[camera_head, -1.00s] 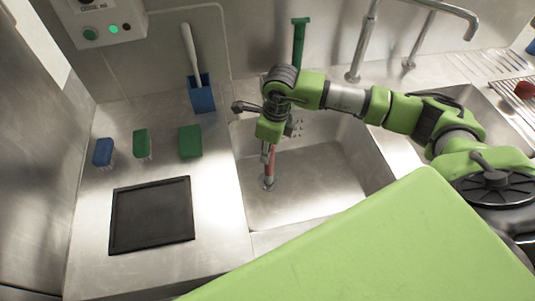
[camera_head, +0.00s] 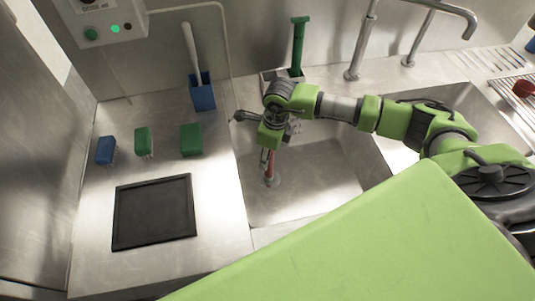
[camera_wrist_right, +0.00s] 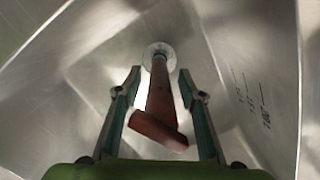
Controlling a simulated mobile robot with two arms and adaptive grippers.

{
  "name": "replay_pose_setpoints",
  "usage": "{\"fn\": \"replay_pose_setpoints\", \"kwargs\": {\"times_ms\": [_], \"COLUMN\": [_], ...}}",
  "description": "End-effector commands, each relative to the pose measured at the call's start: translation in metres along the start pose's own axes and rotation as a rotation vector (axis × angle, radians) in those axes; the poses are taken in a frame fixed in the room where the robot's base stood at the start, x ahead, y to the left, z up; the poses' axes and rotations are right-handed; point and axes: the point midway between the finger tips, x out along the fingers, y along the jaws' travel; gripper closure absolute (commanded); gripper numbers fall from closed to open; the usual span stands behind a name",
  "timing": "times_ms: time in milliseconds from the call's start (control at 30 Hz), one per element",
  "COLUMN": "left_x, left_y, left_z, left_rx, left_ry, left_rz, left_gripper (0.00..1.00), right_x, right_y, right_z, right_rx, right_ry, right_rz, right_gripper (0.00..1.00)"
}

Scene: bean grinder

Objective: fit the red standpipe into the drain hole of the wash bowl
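The red standpipe (camera_head: 270,168) stands nearly upright in the left wash bowl (camera_head: 310,185), its lower end at the round drain fitting (camera_head: 272,182). In the right wrist view the standpipe (camera_wrist_right: 160,95) runs to the drain ring (camera_wrist_right: 158,50), with its wider crosspiece (camera_wrist_right: 158,132) nearer the camera. How deep the end sits in the hole cannot be seen. My right gripper (camera_wrist_right: 160,78) is open, its fingers on either side of the standpipe with visible gaps. In the head view my right gripper (camera_head: 267,157) is over the drain. My left gripper is out of view.
Faucets (camera_head: 360,45) stand behind the bowl. On the left counter are a black mat (camera_head: 154,212), blue and green brushes (camera_head: 142,141), a green block (camera_head: 191,139) and a blue holder (camera_head: 202,95). A green-handled tool (camera_head: 298,45) stands behind the bowl.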

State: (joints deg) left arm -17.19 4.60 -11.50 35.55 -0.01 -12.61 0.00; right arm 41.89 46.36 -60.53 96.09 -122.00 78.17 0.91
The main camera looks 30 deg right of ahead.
Motion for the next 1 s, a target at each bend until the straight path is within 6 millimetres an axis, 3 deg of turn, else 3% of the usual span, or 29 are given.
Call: {"fn": "replay_pose_setpoints", "kwargs": {"times_ms": [367, 800, 1000], "left_x": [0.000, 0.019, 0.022], "left_y": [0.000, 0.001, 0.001], "left_z": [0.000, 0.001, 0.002], "left_rx": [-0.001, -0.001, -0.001], "left_ry": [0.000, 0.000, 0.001], "left_rz": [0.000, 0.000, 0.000], "left_gripper": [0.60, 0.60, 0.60], "right_x": [-0.010, -0.098, -0.120], "right_y": [-0.001, -0.001, 0.000], "right_z": [0.001, 0.001, 0.001], "right_rx": [0.000, -0.002, 0.000], "right_ry": [-0.003, -0.003, -0.001], "right_rz": [-0.001, -0.003, -0.001], "right_gripper": [0.63, 0.63, 0.63]}}
